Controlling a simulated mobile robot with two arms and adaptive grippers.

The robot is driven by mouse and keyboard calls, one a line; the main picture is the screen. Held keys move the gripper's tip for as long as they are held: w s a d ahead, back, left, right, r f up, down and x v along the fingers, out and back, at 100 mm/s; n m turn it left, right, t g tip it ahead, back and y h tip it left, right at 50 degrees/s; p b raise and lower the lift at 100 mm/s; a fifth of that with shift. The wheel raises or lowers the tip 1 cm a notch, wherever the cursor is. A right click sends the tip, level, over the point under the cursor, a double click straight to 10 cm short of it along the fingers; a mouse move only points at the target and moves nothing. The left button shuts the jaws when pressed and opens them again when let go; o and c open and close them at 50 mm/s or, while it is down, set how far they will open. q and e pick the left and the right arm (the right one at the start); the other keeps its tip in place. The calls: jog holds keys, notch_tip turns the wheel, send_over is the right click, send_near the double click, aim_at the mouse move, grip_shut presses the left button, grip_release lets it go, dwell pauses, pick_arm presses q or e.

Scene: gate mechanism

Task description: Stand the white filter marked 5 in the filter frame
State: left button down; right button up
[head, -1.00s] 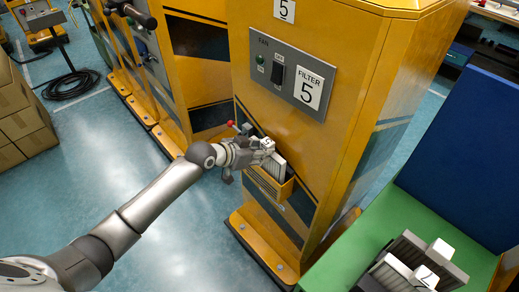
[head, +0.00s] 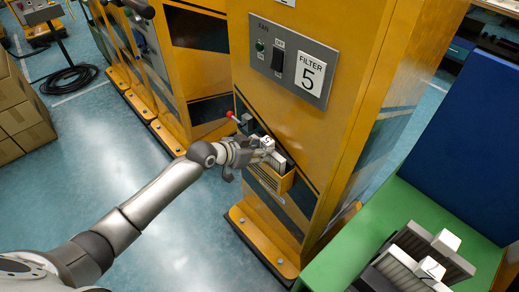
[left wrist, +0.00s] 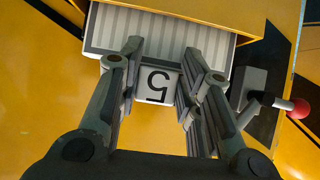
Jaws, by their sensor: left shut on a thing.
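The white filter marked 5 (left wrist: 110,30) has a pleated face and a white tab (left wrist: 157,88) with a 5 on it, upside down in the left wrist view. My left gripper (left wrist: 157,75) is shut on that tab. In the head view my left gripper (head: 262,150) holds the filter (head: 281,164) at the yellow filter frame (head: 270,183), low on the yellow cabinet. The filter's lower part is hidden by the frame in the head view; I cannot tell whether it is fully seated. My right gripper does not show.
A red-knobbed lever (head: 230,115) is beside the frame; it also shows in the left wrist view (left wrist: 297,108). A panel (head: 291,66) reads FILTER 5. A green table (head: 350,245) with other filters (head: 415,265) is at right. Boxes (head: 22,115) stand at left.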

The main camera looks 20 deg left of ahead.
pick_arm(q)
jog(key=shift+f, duration=0.25)
jog(key=c, duration=0.9)
grip_release()
jog(key=shift+c, duration=0.2)
jog(key=v, duration=1.2)
jog(key=shift+d, duration=0.1)
